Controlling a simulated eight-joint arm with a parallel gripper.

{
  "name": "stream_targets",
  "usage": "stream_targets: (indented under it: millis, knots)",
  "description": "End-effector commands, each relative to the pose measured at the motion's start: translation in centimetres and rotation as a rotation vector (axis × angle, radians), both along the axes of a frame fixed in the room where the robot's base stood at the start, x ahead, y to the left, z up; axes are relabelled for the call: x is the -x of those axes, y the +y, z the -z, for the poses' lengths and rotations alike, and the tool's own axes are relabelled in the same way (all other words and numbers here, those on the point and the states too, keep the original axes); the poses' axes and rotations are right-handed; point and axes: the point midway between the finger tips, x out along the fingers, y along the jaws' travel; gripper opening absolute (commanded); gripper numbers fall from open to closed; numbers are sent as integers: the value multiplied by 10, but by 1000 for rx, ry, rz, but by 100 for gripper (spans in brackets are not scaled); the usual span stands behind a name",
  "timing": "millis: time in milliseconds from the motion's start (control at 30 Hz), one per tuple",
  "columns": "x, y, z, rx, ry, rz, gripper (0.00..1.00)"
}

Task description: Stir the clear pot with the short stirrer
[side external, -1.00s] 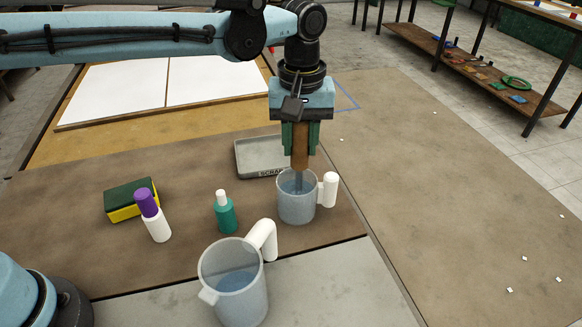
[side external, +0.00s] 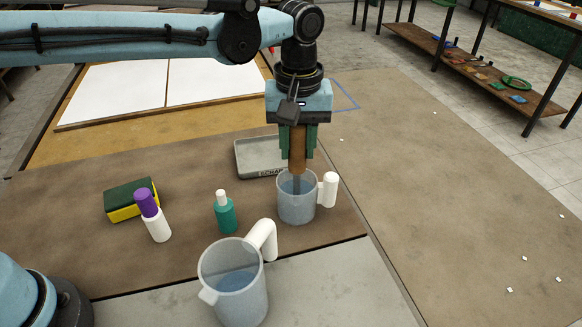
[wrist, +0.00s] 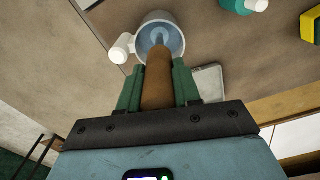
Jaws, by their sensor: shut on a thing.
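The clear pot (side external: 297,208) is a small translucent cup with a white handle, standing upright on the brown bench. It also shows in the wrist view (wrist: 174,22), with bluish liquid inside. My gripper (side external: 297,150) is above the pot, shut on the wooden handle of the short stirrer (side external: 297,152). In the wrist view the stirrer's brown handle (wrist: 158,82) lies between the green fingers. The stirrer's grey lower end reaches down into the pot; its tip is hidden in the liquid or behind the wall.
A larger translucent jug (side external: 236,290) with liquid stands in front. A teal bottle (side external: 225,213), a purple-capped white bottle (side external: 152,216) and a yellow-green sponge (side external: 130,200) are to the left. A grey scrap tray (side external: 256,160) lies just behind the pot.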

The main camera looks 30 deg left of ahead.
Motion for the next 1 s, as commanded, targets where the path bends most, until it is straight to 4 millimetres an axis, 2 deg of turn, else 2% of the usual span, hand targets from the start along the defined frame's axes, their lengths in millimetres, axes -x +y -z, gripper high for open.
stream_targets:
  millis: [167,1000]
  knots:
    - [0,0,-5,0,0,0,0]
    - [0,0,-80,0,0,0,0]
